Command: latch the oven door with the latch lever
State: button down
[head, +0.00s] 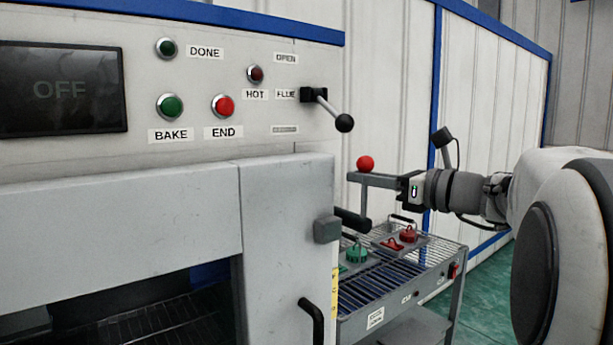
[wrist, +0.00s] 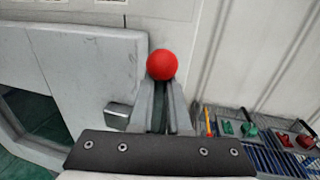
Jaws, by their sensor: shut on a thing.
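The latch lever has a red ball knob (head: 365,163) on a grey stem that stands about upright above a black pivot piece (head: 352,219), beside the oven's right side. My gripper (head: 366,180) reaches in from the right and is shut on the lever just below the knob. In the wrist view the knob (wrist: 162,65) sits at the fingertips, and the fingers hide most of the stem. The grey oven door (head: 285,225) has a grey block (head: 327,229) at its right edge, left of the lever. I cannot tell whether the door is fully closed.
A black-knobbed flue lever (head: 344,123) sticks out of the control panel (head: 220,65), above and left of my gripper. A wire-rack cart (head: 400,275) with red and green parts stands below my gripper. A black handle (head: 312,320) projects lower down.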

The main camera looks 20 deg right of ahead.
aim_at(334, 181)
jog(key=shift+r, duration=0.4)
dwell(0.3)
jog(key=shift+s+a+f+n+g+h+b, duration=0.1)
jog(key=shift+s+a+n+b, duration=0.1)
jog(key=shift+a+n+b, duration=0.4)
jog(key=shift+s+a+f+n+g+h+b, duration=0.1)
jog(key=shift+s+a+f+n+b, duration=0.15)
jog(key=shift+a+n, duration=0.45)
jog(key=shift+s+a+n+g+h+b, duration=0.15)
jog(key=shift+a+n+b, duration=0.35)
jog(key=shift+n, duration=0.4)
jog(key=c, duration=0.9)
grip_release()
jog(key=shift+f, duration=0.1)
jog(key=shift+o, duration=0.2)
jog(key=shift+d, duration=0.1)
jog(key=shift+s+d+f, duration=0.1)
jog(key=shift+s, duration=0.1)
jog(key=v, duration=1.7)
jog(key=shift+p, duration=0.35)
